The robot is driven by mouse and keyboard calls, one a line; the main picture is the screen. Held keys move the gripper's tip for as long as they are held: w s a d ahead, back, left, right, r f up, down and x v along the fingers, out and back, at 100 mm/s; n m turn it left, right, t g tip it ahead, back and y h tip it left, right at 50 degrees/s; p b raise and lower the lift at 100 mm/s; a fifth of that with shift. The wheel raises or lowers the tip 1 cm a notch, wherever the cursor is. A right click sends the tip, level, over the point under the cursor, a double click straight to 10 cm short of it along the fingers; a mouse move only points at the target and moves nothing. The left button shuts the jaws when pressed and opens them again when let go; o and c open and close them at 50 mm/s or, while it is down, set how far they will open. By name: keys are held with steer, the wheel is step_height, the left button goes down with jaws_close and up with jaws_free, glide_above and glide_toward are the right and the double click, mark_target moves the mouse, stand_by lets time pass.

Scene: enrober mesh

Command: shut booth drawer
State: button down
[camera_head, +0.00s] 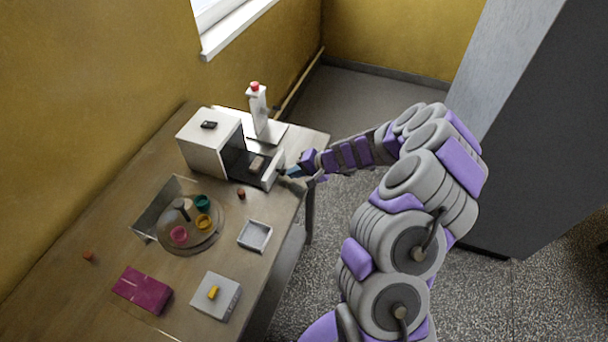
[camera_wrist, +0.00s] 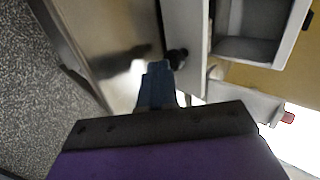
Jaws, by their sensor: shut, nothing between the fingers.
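The white booth (camera_head: 205,150) stands on the table's far part, by the wall. My gripper (camera_head: 287,172) is at the outer side of this panel. In the wrist view its blue fingers (camera_wrist: 157,72) are shut and empty, close beside the knob. I cannot tell whether they touch it.
A white stand with a red top (camera_head: 257,108) is behind the drawer. A round tray with cups (camera_head: 190,240), a small grey tray (camera_head: 268,236), a white box (camera_head: 230,288) and a magenta packet (camera_head: 143,290) lie nearer.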

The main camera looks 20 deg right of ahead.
mark_target(254, 163)
steer(key=shift+w+a, duration=0.1)
steer(key=shift+a, duration=0.05)
steer(key=w+a+b, duration=0.1)
steer(key=w+a, duration=0.1)
steer(key=a, duration=0.1)
steer(key=w+a+b, duration=0.1)
steer(key=w+a, duration=0.2)
steer(key=a, duration=0.1)
steer(key=w+a+b, duration=0.1)
steer(key=w+a, duration=0.1)
steer(key=a, duration=0.1)
steer(key=shift+w+a+f, duration=0.15)
steer(key=shift+w+a, duration=0.05)
steer(key=shift+a, duration=0.05)
steer(key=shift+w+a, duration=0.15)
steer(key=shift+a, duration=0.1)
steer(key=shift+w+d+r, duration=0.1)
steer(key=shift+d+r, duration=0.05)
steer(key=shift+r, duration=0.1)
steer(key=shift+r, duration=0.1)
